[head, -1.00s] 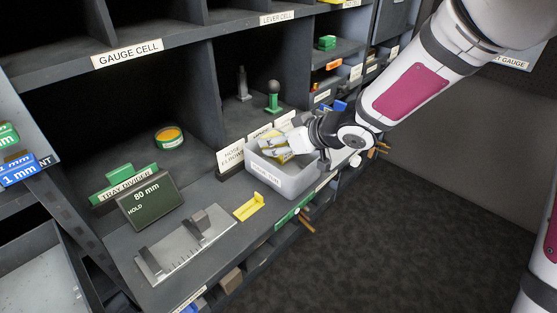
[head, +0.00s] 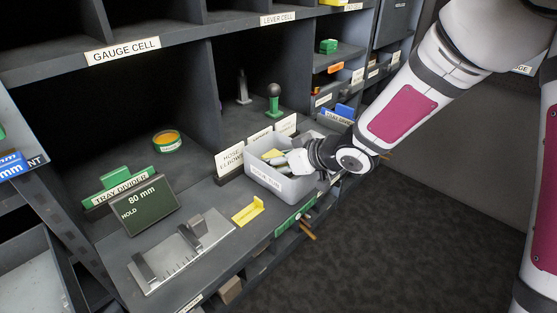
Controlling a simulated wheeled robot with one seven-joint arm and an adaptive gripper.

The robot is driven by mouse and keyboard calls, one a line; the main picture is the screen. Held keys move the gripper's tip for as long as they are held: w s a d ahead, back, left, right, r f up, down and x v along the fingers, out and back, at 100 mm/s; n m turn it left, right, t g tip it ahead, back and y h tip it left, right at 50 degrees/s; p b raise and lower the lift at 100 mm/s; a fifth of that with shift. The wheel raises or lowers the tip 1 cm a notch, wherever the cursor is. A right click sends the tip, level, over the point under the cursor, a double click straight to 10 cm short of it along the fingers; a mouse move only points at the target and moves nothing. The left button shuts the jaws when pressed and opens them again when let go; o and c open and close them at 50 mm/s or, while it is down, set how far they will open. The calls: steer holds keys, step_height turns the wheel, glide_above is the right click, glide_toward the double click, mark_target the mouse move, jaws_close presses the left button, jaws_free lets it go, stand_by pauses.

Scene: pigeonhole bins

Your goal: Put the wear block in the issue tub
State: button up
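The issue tub (head: 296,190) is a light grey open box with a label on its front. It stands on the ledge in front of the hose elbow sign. My gripper (head: 280,163) reaches into the tub from the right, its fingers low inside the walls. A yellow piece (head: 272,154), which may be the wear block, shows in part at the fingertips inside the tub. The rest of it is hidden by the fingers and the tub. I cannot tell whether the fingers still hold it.
A yellow angled piece (head: 248,211) lies on the ledge left of the tub. A metal gauge fixture (head: 182,252) and a display reading 80 mm (head: 150,205) stand farther left. A green-based lever (head: 274,100) stands in the cell behind. Dark floor is open at right.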

steer(key=shift+r, duration=0.15)
steer(key=shift+s+d+r, duration=0.1)
steer(key=shift+d+r, duration=0.1)
steer(key=shift+r, duration=0.05)
steer(key=p+v, duration=0.4)
steer(key=v, duration=0.7)
steer(key=shift+p, duration=0.3)
steer(key=shift+s+d+r, duration=0.1)
steer(key=shift+s+d, duration=0.05)
